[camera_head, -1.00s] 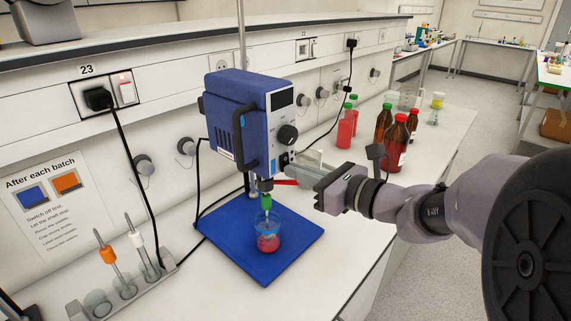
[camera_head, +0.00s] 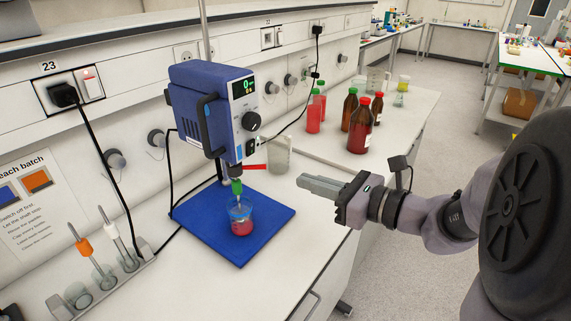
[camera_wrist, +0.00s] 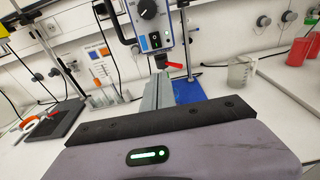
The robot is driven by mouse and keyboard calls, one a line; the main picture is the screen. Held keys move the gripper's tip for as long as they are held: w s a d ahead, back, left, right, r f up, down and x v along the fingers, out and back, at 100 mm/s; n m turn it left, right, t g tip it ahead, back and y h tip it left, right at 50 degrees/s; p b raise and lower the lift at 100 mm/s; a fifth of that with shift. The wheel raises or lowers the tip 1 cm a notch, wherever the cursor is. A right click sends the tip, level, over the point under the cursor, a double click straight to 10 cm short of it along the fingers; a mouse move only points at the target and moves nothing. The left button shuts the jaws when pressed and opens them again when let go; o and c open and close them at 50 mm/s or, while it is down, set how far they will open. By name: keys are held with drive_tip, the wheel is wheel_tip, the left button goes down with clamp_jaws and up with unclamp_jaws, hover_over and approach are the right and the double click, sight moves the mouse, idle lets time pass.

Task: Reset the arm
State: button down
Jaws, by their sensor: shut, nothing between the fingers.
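My gripper (camera_head: 318,186) is shut and empty. In the head view it hangs over the bench's front edge, to the right of the blue stirrer and apart from it. In the wrist view its closed fingers (camera_wrist: 157,92) point toward the stirrer. The blue overhead stirrer (camera_head: 208,110) has a lit green display. The beaker stands on the blue base plate (camera_head: 205,212).
Red and brown bottles (camera_head: 360,125) stand to the right behind the gripper, near a clear jug (camera_head: 279,155). A rack (camera_head: 95,290) with orange and white-capped probes is at front left. The floor aisle (camera_head: 430,120) at right is open.

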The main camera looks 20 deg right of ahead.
drive_tip(key=shift+s+d+f, duration=0.15)
drive_tip(key=shift+s+d, duration=0.35)
drive_tip(key=shift+s, duration=0.15)
drive_tip(key=s+a+f+n+g+h, duration=0.1)
drive_tip(key=s+a+f+n+g, duration=0.1)
drive_tip(key=s+a+n+g, duration=0.35)
drive_tip(key=s+a+f+n+g, duration=0.3)
drive_tip(key=s+a+n, duration=0.2)
drive_tip(key=a+n, duration=0.3)
drive_tip(key=s+d+n+h, duration=0.2)
drive_tip(key=s+n+h, duration=0.4)
drive_tip(key=n, duration=0.5)
drive_tip(key=shift+s+d+f+t+h, duration=0.2)
drive_tip(key=shift+s+d+t+h, duration=0.1)
drive_tip(key=shift+s+t+h, duration=0.15)
